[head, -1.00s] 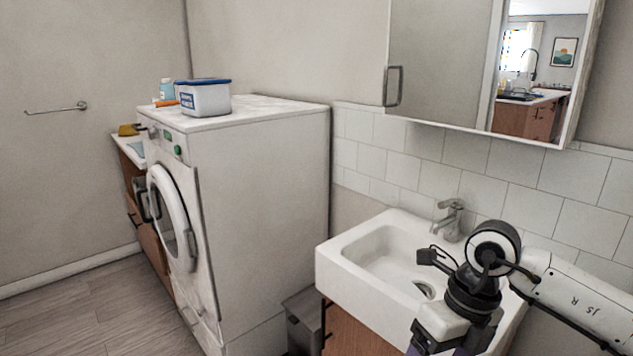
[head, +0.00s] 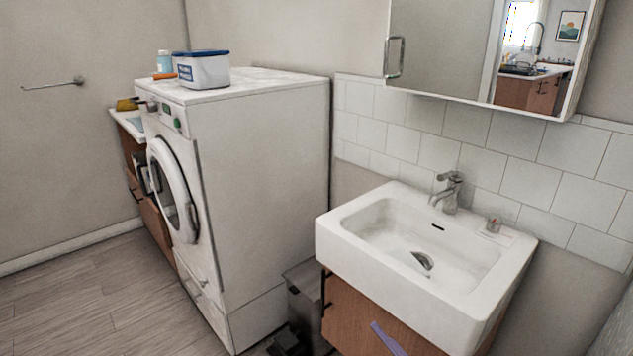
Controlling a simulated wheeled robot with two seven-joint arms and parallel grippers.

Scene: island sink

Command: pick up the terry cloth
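I cannot surely make out a terry cloth. A flat pale blue patch (head: 136,123), perhaps a cloth, lies on the white counter (head: 122,118) beyond the washing machine; it is too small to tell. A narrow purple strip (head: 387,339) shows in front of the sink cabinet at the bottom edge; I cannot tell what it is. Neither of my grippers is in view.
The white sink (head: 345,262) with its tap (head: 449,192) is at right on a wooden cabinet (head: 360,318). The washing machine (head: 262,160) carries a blue-lidded tub (head: 203,72) and a bottle (head: 165,62). A grey bin (head: 306,300) stands between them. Floor at left is clear.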

